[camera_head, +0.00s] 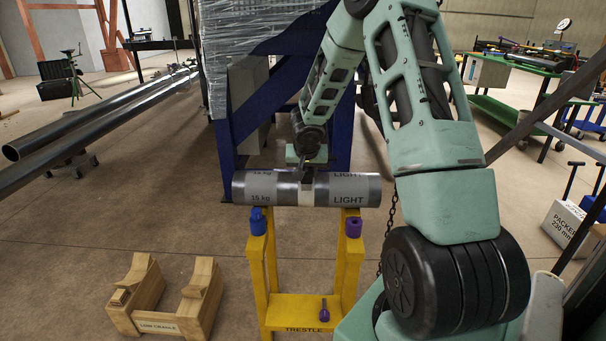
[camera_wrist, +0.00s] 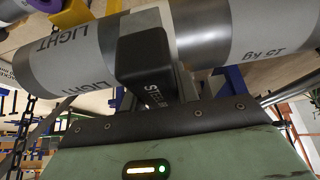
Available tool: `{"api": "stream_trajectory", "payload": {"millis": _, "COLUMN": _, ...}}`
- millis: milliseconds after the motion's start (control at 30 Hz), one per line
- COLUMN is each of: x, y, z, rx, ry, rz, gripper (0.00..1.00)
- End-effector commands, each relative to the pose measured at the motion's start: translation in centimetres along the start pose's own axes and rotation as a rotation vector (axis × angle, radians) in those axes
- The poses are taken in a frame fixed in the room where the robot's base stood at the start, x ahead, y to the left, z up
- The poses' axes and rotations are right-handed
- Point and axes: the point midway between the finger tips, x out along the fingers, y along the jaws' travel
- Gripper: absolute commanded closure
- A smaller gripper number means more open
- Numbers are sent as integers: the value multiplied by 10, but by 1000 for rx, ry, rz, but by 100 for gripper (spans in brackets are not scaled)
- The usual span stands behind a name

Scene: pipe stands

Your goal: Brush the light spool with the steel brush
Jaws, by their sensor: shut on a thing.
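The light spool (camera_head: 258,187) is a grey steel pipe with pale bands marked "15 kg" and "LIGHT". It lies crosswise over the top of the yellow trestle (camera_head: 303,299). In the wrist view the spool (camera_wrist: 205,38) fills the upper part. My gripper (camera_head: 307,164) is above the middle of the spool, shut on the steel brush. The brush (camera_wrist: 147,65) shows in the wrist view as a black block with partly readable "STEEL" lettering, right against the spool. Whether its bristles touch the spool is hidden.
A wooden low cradle (camera_head: 160,325) stands on the floor at left. Blue (camera_head: 257,221) and purple (camera_head: 353,227) pieces sit on the trestle posts; a purple-based tool (camera_head: 324,311) is on its shelf. A wrapped load on a blue frame (camera_head: 342,130) stands close behind. Long pipes (camera_head: 95,125) lie left.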

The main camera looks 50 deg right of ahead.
Motion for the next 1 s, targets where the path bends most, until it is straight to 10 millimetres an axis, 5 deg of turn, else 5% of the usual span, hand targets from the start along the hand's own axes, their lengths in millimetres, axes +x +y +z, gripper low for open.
{"api": "stream_trajectory", "payload": {"millis": 167, "x": 3, "y": 8, "z": 4, "rx": 2, "ry": -6, "rz": 4, "gripper": 91}}
{"api": "stream_trajectory", "payload": {"millis": 600, "x": 1, "y": -17, "z": 3, "rx": 0, "ry": -7, "rz": 1, "gripper": 91}}
{"api": "stream_trajectory", "payload": {"millis": 1000, "x": -1, "y": 7, "z": 1, "rx": 2, "ry": -4, "rz": 3, "gripper": 91}}
